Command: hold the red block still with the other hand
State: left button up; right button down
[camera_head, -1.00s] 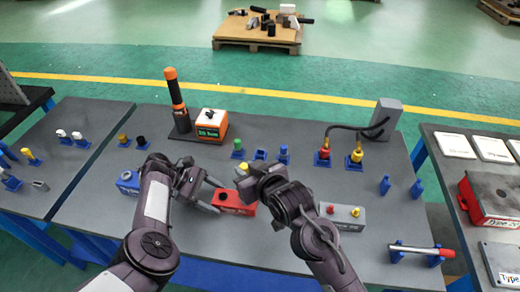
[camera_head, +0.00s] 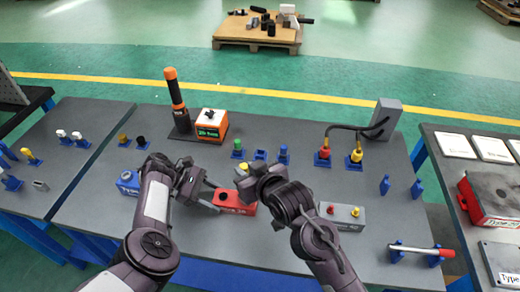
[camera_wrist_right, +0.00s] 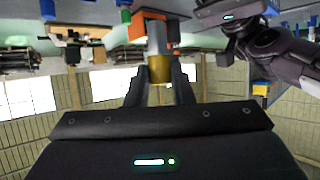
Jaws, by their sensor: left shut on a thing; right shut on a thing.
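The red block (camera_head: 236,204) lies on the grey table, in the middle of the head view. It has a dark round hole or top near its left end. My left gripper (camera_head: 213,199) is shut on the block's left end. In the right wrist view, which is upside down, my right gripper (camera_wrist_right: 160,90) is shut on a gold and grey cylinder (camera_wrist_right: 159,68). Whether that cylinder touches the block is hidden.
A blue block (camera_head: 128,182) is left of my left arm and a grey block (camera_head: 342,215) right of my right arm. An orange box (camera_head: 211,125), a green piece (camera_head: 238,148) and blue holders (camera_head: 283,154) stand behind.

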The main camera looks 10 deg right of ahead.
dwell(0.3)
jog(key=shift+f, duration=2.35)
jog(key=shift+d, duration=0.1)
jog(key=shift+w+n+g+y, duration=0.1)
jog(key=shift+n+g+y, duration=0.2)
jog(key=shift+n+y, duration=0.3)
jog(key=shift+n, duration=0.3)
jog(key=shift+f, duration=1.95)
